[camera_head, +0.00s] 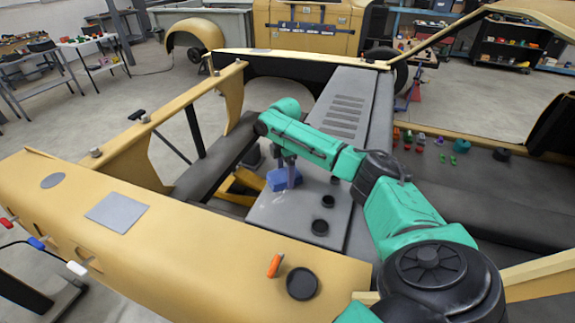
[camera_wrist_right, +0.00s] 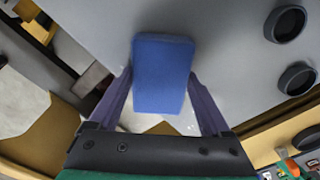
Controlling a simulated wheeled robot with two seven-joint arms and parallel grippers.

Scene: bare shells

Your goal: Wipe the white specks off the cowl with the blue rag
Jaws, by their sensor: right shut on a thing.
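The blue rag (camera_head: 278,184) is a small block-like pad at the grey panel (camera_head: 283,215), which looks like the cowl. My right gripper (camera_head: 288,172) reaches down from above with its purple fingers shut on the rag. In the right wrist view the rag (camera_wrist_right: 163,60) sits between the fingertips (camera_wrist_right: 160,82), over the grey surface (camera_wrist_right: 230,70). I cannot tell whether it touches that surface. Tiny pale dots seem to show below the rag between the fingers, but I cannot tell if they are the white specks. My left gripper is out of view.
Black round caps (camera_head: 320,227) stand on the panel right of the rag. A tan body panel (camera_head: 180,240) with an orange-handled item (camera_head: 275,265) lies in front. A vented grey hood (camera_head: 345,105) rises behind. Small colored items (camera_head: 420,142) lie on a ledge to the right.

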